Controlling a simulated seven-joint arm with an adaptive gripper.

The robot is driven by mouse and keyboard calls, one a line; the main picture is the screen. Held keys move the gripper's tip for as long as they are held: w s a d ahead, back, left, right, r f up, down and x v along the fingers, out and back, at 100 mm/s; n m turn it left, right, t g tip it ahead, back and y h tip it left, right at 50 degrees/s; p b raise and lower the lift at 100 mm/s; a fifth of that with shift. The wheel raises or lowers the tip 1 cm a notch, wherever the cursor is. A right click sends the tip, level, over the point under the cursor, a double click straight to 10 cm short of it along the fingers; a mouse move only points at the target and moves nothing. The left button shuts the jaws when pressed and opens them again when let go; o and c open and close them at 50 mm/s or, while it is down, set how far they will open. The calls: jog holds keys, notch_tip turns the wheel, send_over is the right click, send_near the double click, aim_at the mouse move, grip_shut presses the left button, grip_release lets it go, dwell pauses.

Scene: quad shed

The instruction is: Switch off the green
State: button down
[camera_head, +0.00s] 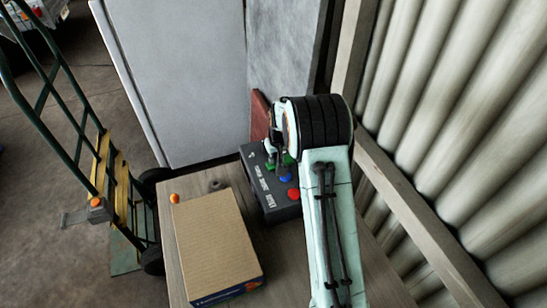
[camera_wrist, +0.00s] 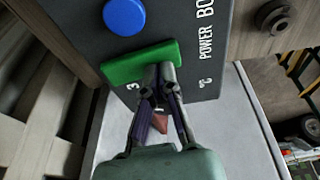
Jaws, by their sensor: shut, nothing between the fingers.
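The dark grey power box (camera_head: 259,183) sits on the wooden table, beside the cardboard box. Its green switch (camera_wrist: 138,64) is a wide flat bar, next to the round blue button (camera_wrist: 124,16). In the head view the green switch (camera_head: 288,159) is partly hidden by my gripper; the blue button (camera_head: 286,178) and red button (camera_head: 293,194) show in front of it. My gripper (camera_wrist: 160,72) is shut and empty, its fingertips overlapping the right part of the green switch. I cannot tell whether they touch it, or the switch's on or off state.
A cardboard box (camera_head: 215,245) lies on the table (camera_head: 170,240), with a small orange thing (camera_head: 174,198) and a dark round piece (camera_head: 216,184) near it. A pale cabinet (camera_head: 185,80) stands behind. Corrugated wall (camera_head: 450,110) closes the right; a hand truck (camera_head: 105,180) stands left.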

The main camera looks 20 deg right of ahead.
jog(key=shift+d+r, duration=0.3)
jog(key=shift+d, duration=0.35)
jog(key=r, duration=0.4)
jog(key=shift+a+r, duration=0.2)
jog(key=shift+a, duration=0.15)
jog(key=a+v, duration=0.2)
jog(key=v, duration=0.7)
jog(key=shift+s+r, duration=0.15)
